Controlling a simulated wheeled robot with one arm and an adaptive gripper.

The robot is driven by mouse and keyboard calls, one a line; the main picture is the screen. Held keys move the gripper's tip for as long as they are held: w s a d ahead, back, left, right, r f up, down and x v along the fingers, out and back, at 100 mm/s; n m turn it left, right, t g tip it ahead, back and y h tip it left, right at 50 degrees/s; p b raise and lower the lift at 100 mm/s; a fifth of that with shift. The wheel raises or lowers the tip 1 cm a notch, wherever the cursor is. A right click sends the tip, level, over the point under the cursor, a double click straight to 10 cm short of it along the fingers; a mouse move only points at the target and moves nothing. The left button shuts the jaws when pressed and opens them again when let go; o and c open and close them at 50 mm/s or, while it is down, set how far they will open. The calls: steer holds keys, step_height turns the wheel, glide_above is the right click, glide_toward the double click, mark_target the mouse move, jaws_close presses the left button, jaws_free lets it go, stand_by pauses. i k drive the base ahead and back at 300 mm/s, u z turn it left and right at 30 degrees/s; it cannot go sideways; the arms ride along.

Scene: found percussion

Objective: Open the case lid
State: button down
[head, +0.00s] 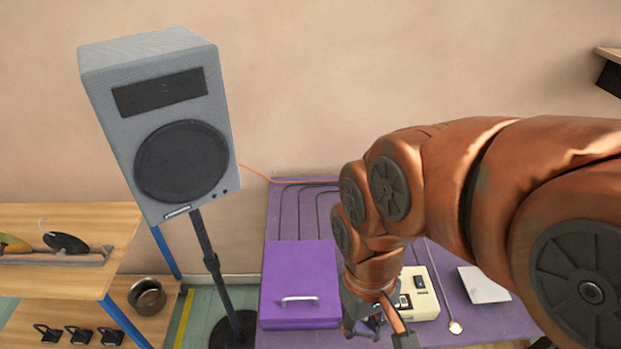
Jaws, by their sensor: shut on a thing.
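The purple case (297,262) lies on the purple-topped table, left of my gripper. Its lid looks closed and flat, with a pale handle (299,299) near the front. My gripper (376,327) points down at the bottom of the head view, just right of the case's front right corner and apart from the handle. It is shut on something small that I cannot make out. The fingertips and what they hold are mostly hidden by my wrist and the picture's lower edge.
A cream box (421,294) stands close to the right of my gripper. A thin rod (439,278) and a white sheet (484,284) lie farther right on the table (285,222). A tall grey speaker (160,120) on a stand rises left of the case, beside wooden shelves (70,280).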

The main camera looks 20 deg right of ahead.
mark_target(300, 285)
steer(key=k, duration=0.95)
steer(key=u, duration=0.65)
steer(key=i, duration=1.35)
steer(key=z, duration=0.4)
